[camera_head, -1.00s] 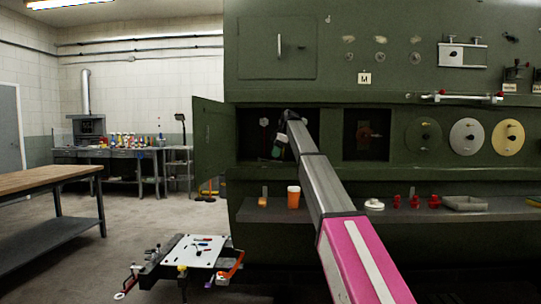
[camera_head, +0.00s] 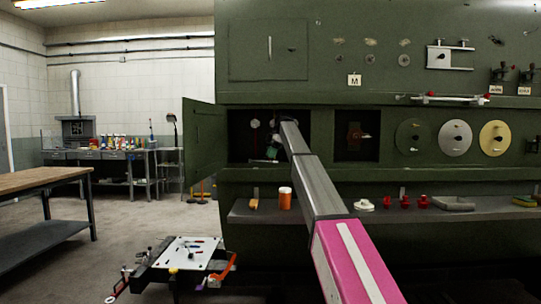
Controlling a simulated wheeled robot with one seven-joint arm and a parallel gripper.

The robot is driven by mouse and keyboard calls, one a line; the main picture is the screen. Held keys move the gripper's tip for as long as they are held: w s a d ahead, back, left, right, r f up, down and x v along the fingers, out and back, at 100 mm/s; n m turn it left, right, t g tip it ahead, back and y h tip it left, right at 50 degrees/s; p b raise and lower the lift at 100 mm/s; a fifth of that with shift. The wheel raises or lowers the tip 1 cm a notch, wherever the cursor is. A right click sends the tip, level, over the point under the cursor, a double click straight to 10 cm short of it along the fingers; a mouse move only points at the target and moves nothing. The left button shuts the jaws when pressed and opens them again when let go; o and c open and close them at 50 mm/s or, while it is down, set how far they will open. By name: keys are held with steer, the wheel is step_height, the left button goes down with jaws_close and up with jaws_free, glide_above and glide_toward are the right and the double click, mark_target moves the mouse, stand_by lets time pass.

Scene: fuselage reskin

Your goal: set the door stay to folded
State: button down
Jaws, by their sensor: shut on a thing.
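The green panel has an open compartment (camera_head: 238,133) with its hinged door (camera_head: 203,142) swung out to the left. My arm reaches into this compartment, and my gripper (camera_head: 271,152) is small and dark inside it. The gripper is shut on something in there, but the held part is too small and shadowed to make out. I cannot clearly pick out the door stay; the arm and shadow hide part of the compartment.
A low cart (camera_head: 188,253) stands front left, near a workbench (camera_head: 45,180). Floor between them is open.

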steer(key=c, duration=1.1)
jaws_free()
steer(key=shift+o, duration=0.2)
